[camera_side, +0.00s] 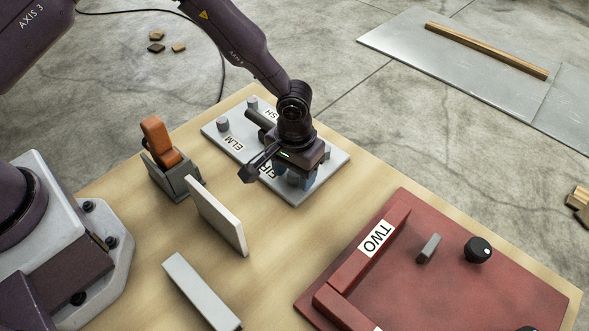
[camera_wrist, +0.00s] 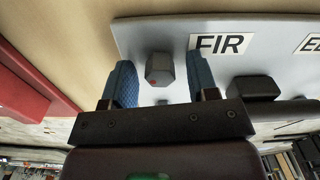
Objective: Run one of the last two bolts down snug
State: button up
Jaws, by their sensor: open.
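A grey plate (camera_side: 222,143) lies on the wooden table with labels reading ELM, FIR and one partly hidden. Grey bolts stand on it, one (camera_side: 222,125) by ELM and another (camera_side: 252,102) at the far corner. My gripper (camera_side: 302,182) is over the plate's near right end, its blue fingers pointing down. In the wrist view my gripper (camera_wrist: 165,85) is open, with a grey hex bolt head (camera_wrist: 159,69) bearing a red dot between the fingers, beside the FIR label (camera_wrist: 221,44). I see gaps at both sides; how far the bolt is seated cannot be told.
A dark bar (camera_side: 262,119) lies on the plate behind my gripper. An orange piece (camera_side: 158,138) sits in a grey holder. A pale upright panel (camera_side: 216,216) and a grey block (camera_side: 200,290) stand nearby. A red fixture (camera_side: 440,290) labelled TWO, with a black knob, is at right.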

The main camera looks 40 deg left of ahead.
jog(key=c, duration=0.9)
jog(key=shift+c, duration=0.2)
jog(key=shift+m, duration=0.3)
jog(key=m, duration=0.4)
jog(key=shift+m, duration=0.3)
jog(key=m, duration=1)
jog(key=shift+m, duration=0.4)
jog(key=m, duration=0.5)
jog(key=shift+m, duration=0.4)
